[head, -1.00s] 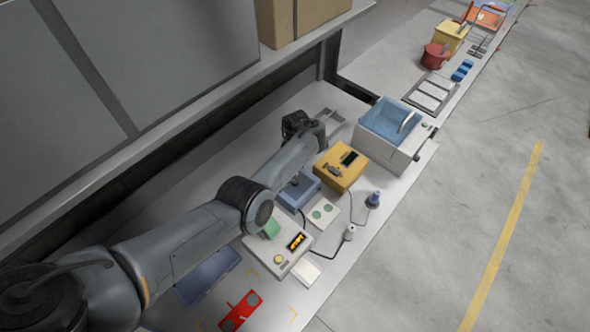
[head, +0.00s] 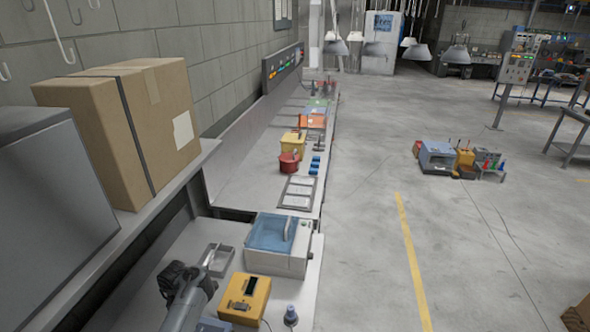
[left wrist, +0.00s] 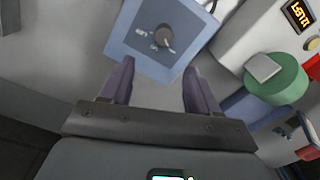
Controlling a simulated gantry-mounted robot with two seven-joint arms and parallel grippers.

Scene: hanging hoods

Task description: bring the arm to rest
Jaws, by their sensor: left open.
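My left arm comes in at the bottom left of the head view, its dark wrist part (head: 180,278) beside a small metal tray (head: 217,260) and left of a yellow box (head: 245,298). Its fingers cannot be made out there. In the left wrist view my left gripper (left wrist: 159,68) is open, with nothing between its two purple-grey fingers. A blue box with a dial (left wrist: 150,38) lies beyond the fingertips. My right gripper is not in view.
A blue-lidded bin (head: 277,246) stands on the bench past the yellow box. A cardboard box (head: 128,125) sits on a higher shelf at left. A green round part (left wrist: 275,85) is at right in the wrist view. Floor right of the bench is mostly open.

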